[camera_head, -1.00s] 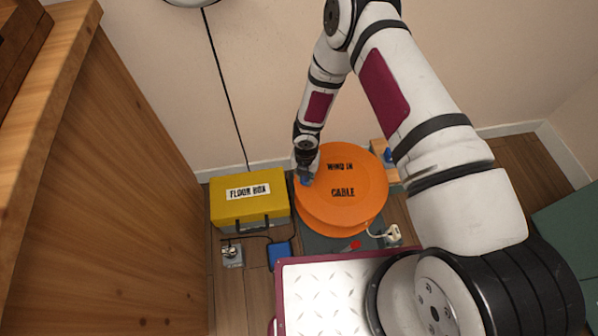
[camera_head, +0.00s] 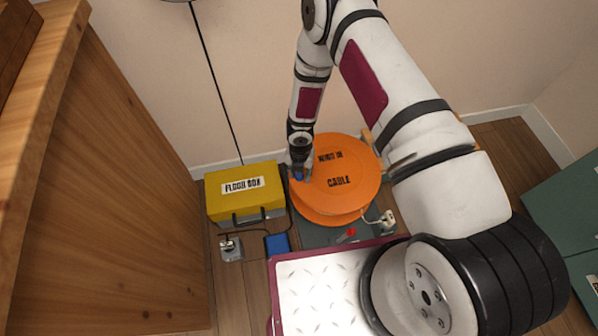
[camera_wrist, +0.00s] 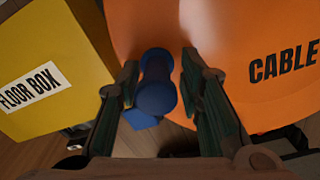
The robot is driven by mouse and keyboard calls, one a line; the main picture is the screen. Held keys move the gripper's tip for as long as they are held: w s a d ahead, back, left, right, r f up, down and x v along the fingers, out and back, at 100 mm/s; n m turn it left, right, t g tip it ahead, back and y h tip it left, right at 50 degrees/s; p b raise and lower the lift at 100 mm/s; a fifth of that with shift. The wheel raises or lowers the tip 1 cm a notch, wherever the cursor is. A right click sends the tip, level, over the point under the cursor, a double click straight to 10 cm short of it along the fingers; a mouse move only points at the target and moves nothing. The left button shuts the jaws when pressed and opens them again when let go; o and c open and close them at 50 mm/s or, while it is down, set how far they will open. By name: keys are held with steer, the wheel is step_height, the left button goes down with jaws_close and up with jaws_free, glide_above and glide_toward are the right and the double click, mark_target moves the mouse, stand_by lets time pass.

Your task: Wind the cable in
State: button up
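The orange cable reel (camera_head: 352,196), marked "WIND IN" and "CABLE", lies flat-side up on the floor by the wall. Its label is tilted. In the wrist view the reel (camera_wrist: 240,95) fills the right side. A blue handle (camera_wrist: 158,90) stands near the reel's left edge. My gripper (camera_head: 299,176) is at that edge. In the wrist view my gripper's fingers (camera_wrist: 160,75) are apart, one on each side of the handle, with narrow gaps showing. A white plug (camera_head: 388,221) with a short white cable is at the reel's lower right.
The yellow floor box (camera_head: 245,195) stands close to the left of the reel. A metal socket plate (camera_head: 230,249) and a blue block (camera_head: 277,244) are below it. A small red piece (camera_head: 348,235) is below the reel. A wooden cabinet (camera_head: 105,190) is at left, a green one (camera_head: 565,205) at right.

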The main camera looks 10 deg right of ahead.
steer(key=shift+w+r, duration=0.1)
steer(key=shift+r, duration=0.05)
steer(key=shift+r, duration=0.35)
step_height(320, 180, up, 11)
steer(key=shift+r, duration=0.1)
stand_by(0.6)
